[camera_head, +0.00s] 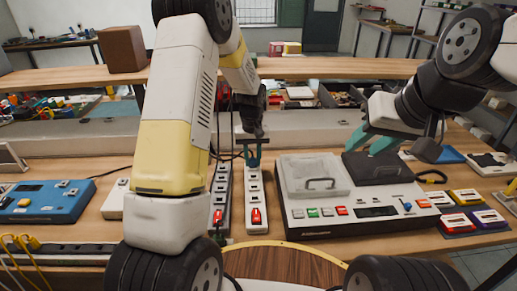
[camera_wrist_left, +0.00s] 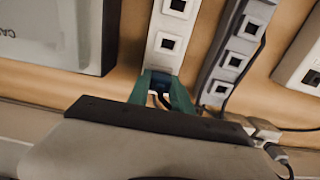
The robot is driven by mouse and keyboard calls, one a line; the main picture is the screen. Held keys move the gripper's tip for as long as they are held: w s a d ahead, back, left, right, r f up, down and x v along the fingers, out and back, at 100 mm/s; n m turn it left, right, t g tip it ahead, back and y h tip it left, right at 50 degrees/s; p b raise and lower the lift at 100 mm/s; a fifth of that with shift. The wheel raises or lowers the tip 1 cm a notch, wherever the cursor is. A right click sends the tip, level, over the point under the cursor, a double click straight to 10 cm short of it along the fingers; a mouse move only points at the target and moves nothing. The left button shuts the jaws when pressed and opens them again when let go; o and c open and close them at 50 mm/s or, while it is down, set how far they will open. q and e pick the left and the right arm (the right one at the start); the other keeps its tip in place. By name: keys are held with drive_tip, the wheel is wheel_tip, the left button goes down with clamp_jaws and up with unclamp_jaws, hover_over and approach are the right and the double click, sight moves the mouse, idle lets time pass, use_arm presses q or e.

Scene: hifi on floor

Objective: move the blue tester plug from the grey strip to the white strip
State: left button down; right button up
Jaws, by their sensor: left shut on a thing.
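The white strip (camera_head: 255,189) lies on the bench with its row of sockets and a red switch at its near end. The grey strip (camera_head: 221,190) lies to its left. My left gripper (camera_head: 252,158) points down over the far end of the white strip. In the left wrist view its green fingers (camera_wrist_left: 161,92) are shut on the blue tester plug (camera_wrist_left: 160,82), which is in line with the white strip (camera_wrist_left: 168,38). I cannot tell whether the plug is seated. The grey strip (camera_wrist_left: 235,55) runs alongside. My right gripper (camera_head: 371,142) is open, over the large device.
A large white device (camera_head: 350,225) with a clear lid stands close to the right of the white strip. A blue instrument (camera_head: 42,203) lies at left. Cables run behind the strips. Several coloured boxes (camera_head: 463,198) lie at right.

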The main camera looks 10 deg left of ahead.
use_arm(q)
drive_tip(key=c, duration=1.1)
unclamp_jaws()
drive_tip(key=shift+r, duration=6.4)
